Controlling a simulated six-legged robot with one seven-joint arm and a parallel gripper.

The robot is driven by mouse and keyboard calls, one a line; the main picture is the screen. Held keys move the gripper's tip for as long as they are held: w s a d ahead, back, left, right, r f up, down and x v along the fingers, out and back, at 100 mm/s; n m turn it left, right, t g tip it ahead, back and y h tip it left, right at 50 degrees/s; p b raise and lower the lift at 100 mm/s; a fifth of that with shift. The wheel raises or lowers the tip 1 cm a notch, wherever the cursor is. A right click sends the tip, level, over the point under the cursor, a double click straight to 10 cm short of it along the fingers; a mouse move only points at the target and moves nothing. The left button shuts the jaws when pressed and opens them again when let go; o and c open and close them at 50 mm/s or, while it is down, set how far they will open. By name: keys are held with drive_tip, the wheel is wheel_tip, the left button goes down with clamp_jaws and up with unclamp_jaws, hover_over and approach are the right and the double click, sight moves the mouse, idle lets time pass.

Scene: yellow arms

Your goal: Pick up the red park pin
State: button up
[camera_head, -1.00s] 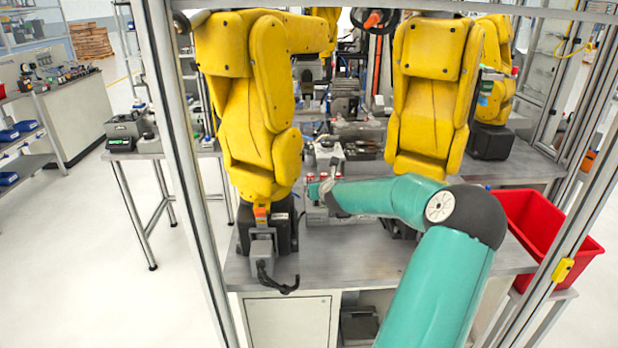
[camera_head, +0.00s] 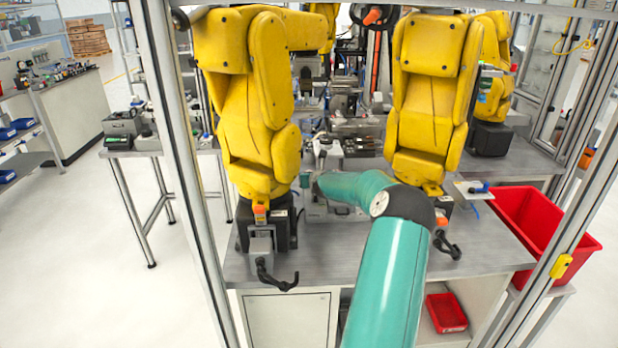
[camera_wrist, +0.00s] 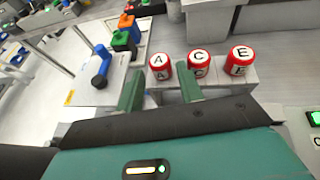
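Three red pins stand in a row on a grey block (camera_wrist: 226,82) in the wrist view: pin A (camera_wrist: 160,66), pin C (camera_wrist: 199,64) and pin E (camera_wrist: 240,60). Their tops are white with black letters. None is marked as the park pin, so I cannot tell which it is. My gripper (camera_wrist: 159,80) is open, its two green fingers apart and pointing toward pin A, which shows between the fingertips. I cannot tell whether they touch it. In the head view my gripper (camera_head: 307,181) is small beside the left yellow arm, and the pins are not clear there.
Yellow robot arms stand left (camera_head: 250,110) and right (camera_head: 425,100) of my arm. Metal frame posts (camera_head: 180,150) flank the grey bench (camera_head: 320,262). A large red bin (camera_head: 540,225) is at right.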

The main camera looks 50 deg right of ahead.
drive_tip(key=shift+x, duration=1.4)
drive_tip(key=c, duration=0.8)
drive_tip(key=shift+o, duration=0.2)
drive_tip(key=shift+r, duration=0.1)
wheel_tip(320, 180, up, 10)
